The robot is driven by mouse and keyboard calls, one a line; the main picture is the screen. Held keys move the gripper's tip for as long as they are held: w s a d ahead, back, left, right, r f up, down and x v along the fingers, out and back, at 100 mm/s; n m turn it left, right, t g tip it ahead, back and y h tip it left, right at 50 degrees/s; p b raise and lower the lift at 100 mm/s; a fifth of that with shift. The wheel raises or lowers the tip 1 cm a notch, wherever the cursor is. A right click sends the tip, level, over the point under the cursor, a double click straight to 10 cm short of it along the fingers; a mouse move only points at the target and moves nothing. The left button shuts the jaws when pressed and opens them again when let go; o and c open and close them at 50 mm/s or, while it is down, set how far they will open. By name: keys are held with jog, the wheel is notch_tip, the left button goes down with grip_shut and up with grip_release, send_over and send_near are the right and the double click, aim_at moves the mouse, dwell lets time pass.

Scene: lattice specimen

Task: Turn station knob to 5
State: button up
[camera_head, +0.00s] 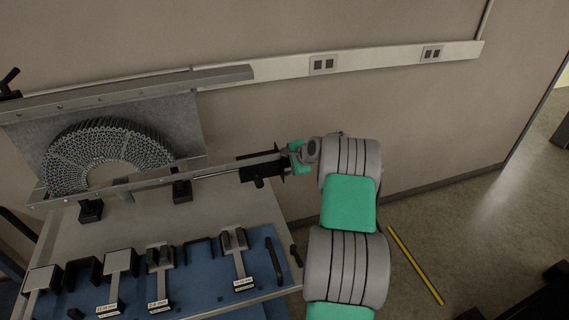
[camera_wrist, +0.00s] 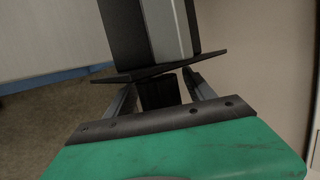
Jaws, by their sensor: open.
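The station is a black block (camera_head: 262,168) at the right end of the long metal rail, beside the bench. In the wrist view it is a dark body (camera_wrist: 124,35) with a thin black plate (camera_wrist: 170,66). A short black knob (camera_wrist: 158,92) sticks out from the plate toward my gripper. My gripper (camera_head: 293,157) is at the rail's right end, facing the station. In the wrist view my gripper (camera_wrist: 160,94) is open, with one finger on each side of the knob. I cannot tell whether either finger touches it. No dial numbers are readable.
A curved lattice specimen (camera_head: 105,155) stands behind the rail (camera_head: 150,183). Several labelled tools and black holders lie on a blue mat (camera_head: 200,285) on the bench. The wall with a socket strip (camera_head: 290,64) is close behind. Floor with a yellow strip (camera_head: 415,264) lies right.

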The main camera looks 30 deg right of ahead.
jog(key=b+v, duration=0.1)
jog(key=v, duration=0.6)
jog(key=shift+s+r+b, duration=0.2)
jog(key=shift+b, duration=0.15)
jog(key=shift+c, duration=0.2)
dwell(1.9)
